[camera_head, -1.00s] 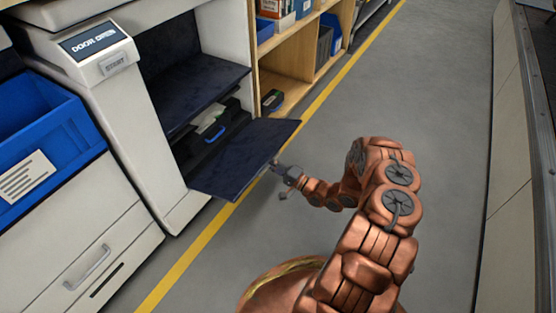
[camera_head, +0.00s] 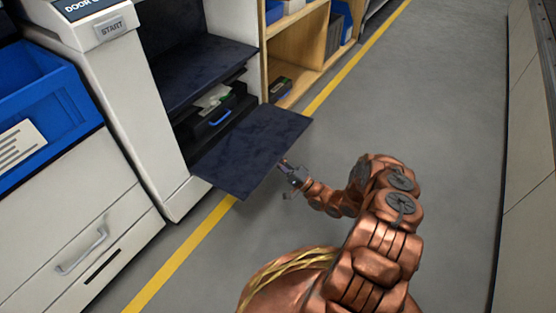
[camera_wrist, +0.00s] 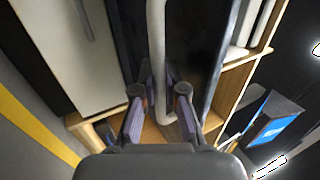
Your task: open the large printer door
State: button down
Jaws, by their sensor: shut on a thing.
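My gripper (camera_head: 284,167) is at the door's outer edge in the head view. In the wrist view my gripper (camera_wrist: 160,92) has its two fingers on either side of a light grey bar handle (camera_wrist: 157,45) and is shut on it. The handle is too small to make out in the head view.
Inside the printer is a black tray with a blue handle (camera_head: 220,116). A wooden shelf (camera_head: 291,58) stands just beyond the printer. A white drawer unit (camera_head: 75,215) and a blue bin (camera_head: 55,95) are at left. Grey floor at right is clear.

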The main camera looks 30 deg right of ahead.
jog(key=c, duration=1.2)
grip_release()
jog(key=v, duration=0.7)
jog(key=shift+s, duration=0.15)
jog(key=shift+d+f, duration=0.1)
jog(key=shift+f, duration=0.05)
